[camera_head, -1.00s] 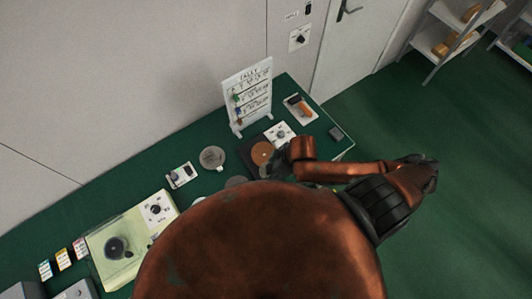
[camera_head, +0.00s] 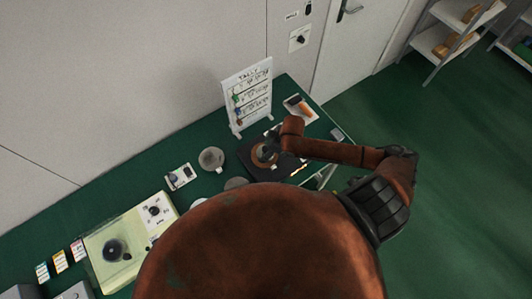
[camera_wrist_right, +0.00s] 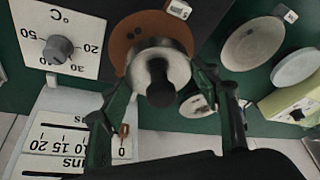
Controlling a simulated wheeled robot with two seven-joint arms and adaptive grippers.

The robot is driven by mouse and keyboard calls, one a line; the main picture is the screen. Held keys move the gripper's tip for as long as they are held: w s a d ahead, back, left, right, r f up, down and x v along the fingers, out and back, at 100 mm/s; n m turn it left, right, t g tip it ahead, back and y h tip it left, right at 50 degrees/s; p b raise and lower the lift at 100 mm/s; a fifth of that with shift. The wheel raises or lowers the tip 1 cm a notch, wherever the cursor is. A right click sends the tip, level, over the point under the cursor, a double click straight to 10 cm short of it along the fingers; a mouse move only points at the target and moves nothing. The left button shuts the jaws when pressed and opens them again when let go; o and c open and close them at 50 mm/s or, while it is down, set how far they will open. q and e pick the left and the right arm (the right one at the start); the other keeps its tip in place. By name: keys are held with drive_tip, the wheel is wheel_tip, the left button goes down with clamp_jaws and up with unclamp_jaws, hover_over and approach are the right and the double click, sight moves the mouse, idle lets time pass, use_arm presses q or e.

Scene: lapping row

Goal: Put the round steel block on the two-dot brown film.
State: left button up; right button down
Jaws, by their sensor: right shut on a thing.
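The round steel block (camera_wrist_right: 158,68), with a black knob on top, is between the fingers of my right gripper (camera_wrist_right: 162,84) in the right wrist view. It lies over the lower part of the round brown film (camera_wrist_right: 150,23), where two dark dots show near its left side. I cannot tell whether the block touches the film. In the head view the brown film (camera_head: 258,153) is partly covered by my right gripper (camera_head: 268,156), which hides most of the block. My left gripper is not in view.
A temperature dial plate (camera_wrist_right: 85,33) is beside the film. Grey discs (camera_wrist_right: 254,43) lie nearby. The tally board (camera_head: 247,95) stands behind, and an orange-handled tool (camera_head: 298,107) lies to its right. A pale yellow tray (camera_head: 105,245) is at the left.

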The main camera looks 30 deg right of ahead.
drive_tip(key=shift+w+f+p, duration=0.15)
drive_tip(key=shift+f+p, duration=0.15)
drive_tip(key=shift+f, duration=1.2)
drive_tip(key=c, duration=0.7)
unclamp_jaws()
drive_tip(key=shift+f, duration=0.1)
drive_tip(key=v, duration=1.2)
